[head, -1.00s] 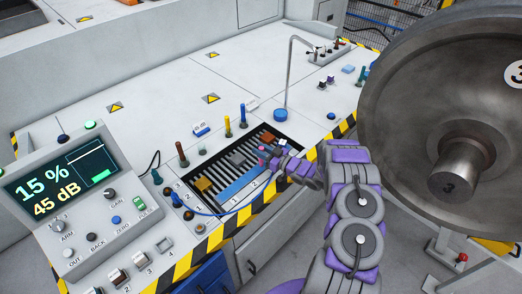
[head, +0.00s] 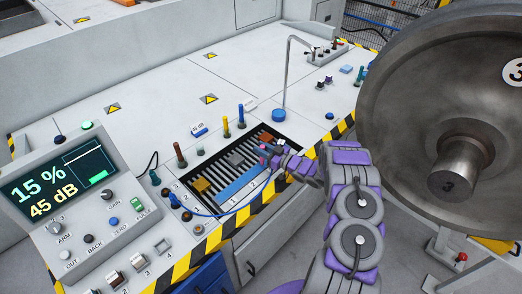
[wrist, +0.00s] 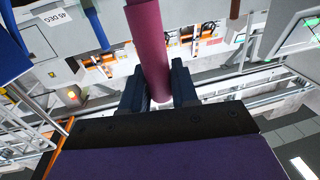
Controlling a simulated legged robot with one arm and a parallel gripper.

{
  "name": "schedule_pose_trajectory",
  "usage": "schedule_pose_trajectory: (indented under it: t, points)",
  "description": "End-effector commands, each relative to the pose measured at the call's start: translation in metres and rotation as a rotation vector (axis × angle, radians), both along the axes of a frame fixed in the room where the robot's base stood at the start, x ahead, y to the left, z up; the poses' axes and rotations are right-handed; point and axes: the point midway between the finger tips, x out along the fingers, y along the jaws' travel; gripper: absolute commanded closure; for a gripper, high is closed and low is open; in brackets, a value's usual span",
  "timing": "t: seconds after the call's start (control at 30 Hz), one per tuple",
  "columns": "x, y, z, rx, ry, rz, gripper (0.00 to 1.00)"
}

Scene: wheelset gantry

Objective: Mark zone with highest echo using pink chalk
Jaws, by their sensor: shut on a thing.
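My gripper (head: 272,151) is over the right part of a slatted tray in the bench, in the head view. In the wrist view my gripper (wrist: 158,92) is shut on the pink chalk (wrist: 148,45), a round stick that stands between the two fingers. A small pink spot of the chalk (head: 263,148) shows in the head view. A blue bar (head: 237,186) with numbered zones lies in the tray, below and left of my gripper; 1 and 2 are legible. The display (head: 60,182) reads 15 % and 45 dB.
Brown, yellow and blue sticks (head: 241,115) stand behind the tray. An orange block (head: 201,185) and a grey block (head: 236,159) sit in it. A bent metal post (head: 286,70) rises behind. A large wheel (head: 440,90) stands close right. The bench top behind is mostly clear.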

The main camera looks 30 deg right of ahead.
Motion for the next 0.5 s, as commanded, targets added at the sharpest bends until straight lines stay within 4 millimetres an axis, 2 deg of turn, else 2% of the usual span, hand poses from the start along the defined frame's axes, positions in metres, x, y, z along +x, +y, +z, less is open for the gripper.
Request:
schedule_pose_trajectory:
  t: [0.5]
  points:
    - [0.004,-0.012,-0.003,0.0,0.004,-0.001,0.95]
